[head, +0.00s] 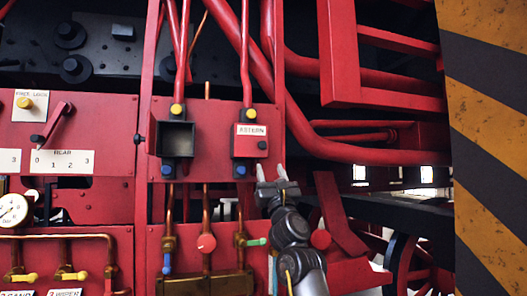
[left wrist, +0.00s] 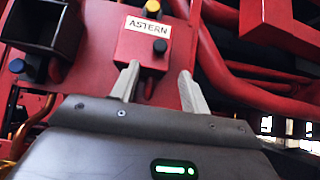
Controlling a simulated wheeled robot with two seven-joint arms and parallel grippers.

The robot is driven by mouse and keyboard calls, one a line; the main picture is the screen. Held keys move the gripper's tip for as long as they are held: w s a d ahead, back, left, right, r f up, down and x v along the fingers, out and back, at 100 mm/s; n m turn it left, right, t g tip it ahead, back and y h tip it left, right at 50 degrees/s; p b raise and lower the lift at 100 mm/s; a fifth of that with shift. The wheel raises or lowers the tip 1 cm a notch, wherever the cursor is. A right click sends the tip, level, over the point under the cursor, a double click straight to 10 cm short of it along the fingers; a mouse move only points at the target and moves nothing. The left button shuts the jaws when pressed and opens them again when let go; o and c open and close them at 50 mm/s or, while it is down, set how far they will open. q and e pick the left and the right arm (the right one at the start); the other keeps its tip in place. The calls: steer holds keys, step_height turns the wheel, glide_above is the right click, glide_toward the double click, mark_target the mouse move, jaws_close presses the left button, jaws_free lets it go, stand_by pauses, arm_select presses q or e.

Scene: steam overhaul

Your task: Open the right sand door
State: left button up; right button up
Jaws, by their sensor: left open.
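The right sand door is a red square plate (head: 246,147) with a white ASTERN label (head: 250,130) and a small black knob (head: 262,145) at its right. It looks shut over its box. In the left wrist view the door (left wrist: 135,46) is straight ahead, with the knob (left wrist: 160,47) just beyond the fingertips. My left gripper (head: 271,170) is open and empty, just below and right of the door. In the left wrist view its two pale fingers (left wrist: 159,73) stand apart, pointing up toward the door's lower edge. I cannot tell whether they touch anything. My right gripper is not in view.
Left of the door is a dark open box (head: 177,139). A yellow knob (head: 250,112) is above the door and a blue one (head: 240,170) below. Copper pipes and valves (head: 206,242) fill the space underneath. Thick red pipes (head: 330,143) run close at the right.

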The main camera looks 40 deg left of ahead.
mark_target(263, 147)
arm_select(q)
steer(key=p+x, duration=0.5)
steer(key=x, duration=0.4)
steer(key=shift+r, duration=0.15)
steer(key=shift+p+x, duration=0.55)
steer(key=shift+x, duration=0.2)
steer(key=shift+w, duration=0.1)
jaws_close()
